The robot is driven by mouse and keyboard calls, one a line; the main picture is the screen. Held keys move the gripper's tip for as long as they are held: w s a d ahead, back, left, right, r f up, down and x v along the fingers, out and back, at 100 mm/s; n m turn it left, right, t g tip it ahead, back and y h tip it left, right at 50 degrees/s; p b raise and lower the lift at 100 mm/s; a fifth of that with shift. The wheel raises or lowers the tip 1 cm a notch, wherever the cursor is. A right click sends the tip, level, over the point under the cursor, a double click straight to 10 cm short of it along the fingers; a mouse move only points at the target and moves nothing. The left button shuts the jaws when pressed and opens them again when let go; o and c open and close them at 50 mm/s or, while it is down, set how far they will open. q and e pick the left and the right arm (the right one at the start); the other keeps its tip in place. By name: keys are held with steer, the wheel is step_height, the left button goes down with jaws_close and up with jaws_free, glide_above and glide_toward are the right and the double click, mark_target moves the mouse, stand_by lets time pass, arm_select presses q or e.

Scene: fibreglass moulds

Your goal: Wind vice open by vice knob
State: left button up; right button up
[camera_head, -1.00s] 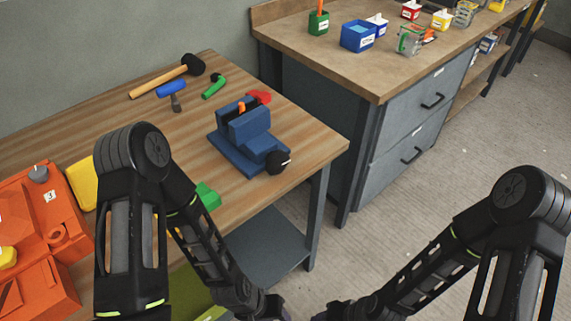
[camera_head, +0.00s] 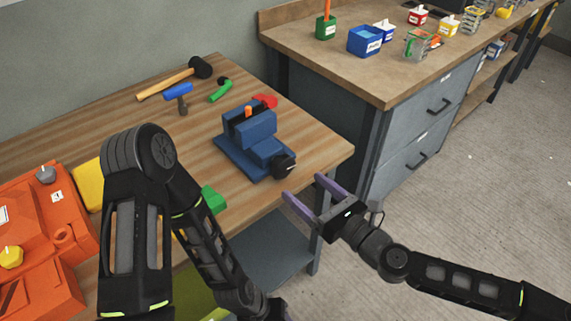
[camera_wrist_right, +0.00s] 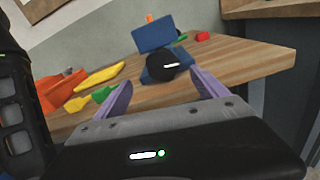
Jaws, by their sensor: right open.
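The blue vice (camera_head: 250,140) stands near the right front corner of the wooden workbench, with an orange piece upright at its jaws. Its black vice knob (camera_head: 283,166) faces the front right. My right gripper (camera_head: 301,187) is open and empty, its two purple fingers reaching toward the knob from the front right, still apart from it. In the right wrist view the knob (camera_wrist_right: 162,66) lies ahead, roughly between the open fingers, with the vice (camera_wrist_right: 153,38) behind it.
On the workbench (camera_head: 240,195) lie a wooden-handled mallet (camera_head: 170,80), a blue-handled hammer (camera_head: 178,95), a green tool (camera_head: 220,91) and a red item (camera_head: 265,101). Orange moulds (camera_head: 40,230) fill the left. A second bench (camera_head: 350,75) with bins stands at the back right.

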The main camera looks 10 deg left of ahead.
mark_target(286, 168)
steer(key=shift+w+d+r+m, duration=0.15)
steer(key=shift+d+r+m, duration=0.05)
steer(key=shift+d+m, duration=0.1)
steer(key=shift+a, duration=0.15)
steer(key=p+x, duration=0.1)
steer(key=x, duration=0.6)
steer(key=shift+w+a+p, duration=0.25)
steer(key=shift+w+p, duration=0.05)
steer(key=shift+p, duration=0.05)
steer(key=shift+c, duration=0.5)
steer(key=c, duration=1.3)
